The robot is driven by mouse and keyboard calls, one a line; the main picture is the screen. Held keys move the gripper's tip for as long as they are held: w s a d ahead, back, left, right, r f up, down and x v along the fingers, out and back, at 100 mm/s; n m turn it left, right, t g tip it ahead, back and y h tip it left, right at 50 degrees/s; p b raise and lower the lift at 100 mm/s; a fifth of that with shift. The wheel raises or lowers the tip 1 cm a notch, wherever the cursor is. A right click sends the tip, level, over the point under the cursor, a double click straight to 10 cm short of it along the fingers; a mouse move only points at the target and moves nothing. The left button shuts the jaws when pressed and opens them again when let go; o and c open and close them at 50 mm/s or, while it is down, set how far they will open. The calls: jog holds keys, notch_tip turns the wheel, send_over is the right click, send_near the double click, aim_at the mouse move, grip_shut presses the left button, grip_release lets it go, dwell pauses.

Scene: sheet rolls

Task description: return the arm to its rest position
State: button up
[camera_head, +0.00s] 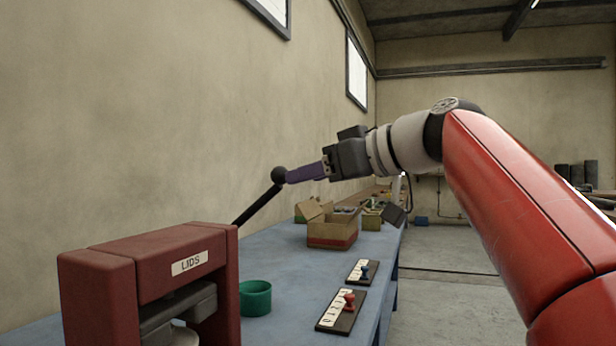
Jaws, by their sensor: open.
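My arm comes in from the right, red then pale grey, and ends in my dark gripper (296,174), high over the blue bench. A narrow purple piece runs from the gripper's front down-left to the black ball knob (278,174) of a slanted black rod (257,204). The rod's lower end goes behind a dark red machine labelled LIDS (150,265). The gripper's front overlaps the knob in this view. I cannot tell whether they touch. The jaws are open, but their gap is too small to see.
The blue bench (290,275) runs along the left wall. On it are a green cup (255,298), two boards with stamps (341,311) (361,271), and an open cardboard box (332,228) below my gripper. Clear floor (440,305) lies right of the bench.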

jog(key=s+d+f+m+g+h, duration=0.1)
jog(key=s+d+f+m+h, duration=0.2)
jog(key=s+f, duration=0.4)
jog(key=s+d+f+m+g+h, duration=0.1)
jog(key=s+d+f+m+h, duration=0.3)
jog(key=f, duration=1.8)
jog(key=s+d+f+m+g+h, duration=0.1)
jog(key=s+d+f+m+h, duration=0.3)
jog(key=s+d+f, duration=0.3)
jog(key=s+f+h, duration=0.1)
jog(key=s+f, duration=0.2)
jog(key=f, duration=0.4)
jog(key=shift+s+d+f, duration=0.25)
jog(key=shift+s+d, duration=0.05)
jog(key=shift+s, duration=0.1)
jog(key=shift+c, duration=0.3)
